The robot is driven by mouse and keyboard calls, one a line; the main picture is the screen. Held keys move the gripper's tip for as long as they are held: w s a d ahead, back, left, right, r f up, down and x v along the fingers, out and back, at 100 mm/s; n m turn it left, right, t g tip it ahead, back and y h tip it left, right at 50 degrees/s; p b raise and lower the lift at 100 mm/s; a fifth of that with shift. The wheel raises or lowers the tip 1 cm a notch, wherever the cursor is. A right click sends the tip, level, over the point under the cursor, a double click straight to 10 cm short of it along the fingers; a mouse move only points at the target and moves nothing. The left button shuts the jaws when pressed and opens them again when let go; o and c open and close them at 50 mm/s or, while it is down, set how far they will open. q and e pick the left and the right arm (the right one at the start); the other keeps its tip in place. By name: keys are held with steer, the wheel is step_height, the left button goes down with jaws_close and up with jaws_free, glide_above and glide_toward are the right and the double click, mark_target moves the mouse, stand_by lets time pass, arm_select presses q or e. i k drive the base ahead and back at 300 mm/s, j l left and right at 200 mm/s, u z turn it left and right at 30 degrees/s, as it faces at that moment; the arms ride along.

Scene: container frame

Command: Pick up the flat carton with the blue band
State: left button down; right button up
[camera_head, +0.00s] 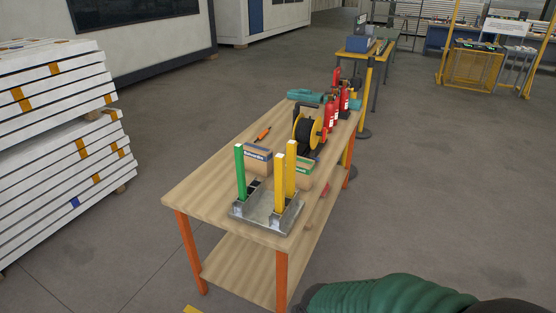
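The carton with the blue band (258,165) sits on the wooden workbench (205,195), near its middle. It is a small brown box with a blue printed strip along its upper front edge. Neither of my grippers shows in the head view, so nothing is seen touching the carton.
A metal tray (262,222) with green and yellow posts stands in front of the carton. A green-banded carton (306,171) is to its right. A cable reel (306,131), red extinguishers (330,113) and a screwdriver (263,134) lie beyond. The bench's left front is clear.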

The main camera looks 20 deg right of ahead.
mark_target(258, 158)
steer(key=z, duration=0.65)
steer(key=i+j+u, duration=0.15)
steer(key=i, duration=0.35)
steer(key=i+j+u, duration=0.15)
steer(key=i, duration=0.3)
steer(key=i+j+u, duration=0.15)
steer(key=i+j, duration=0.15)
steer(key=i+j+u, duration=0.15)
steer(key=i, duration=0.4)
steer(key=i+l+u, duration=0.1)
steer(key=i+l, duration=0.05)
steer(key=i, duration=0.1)
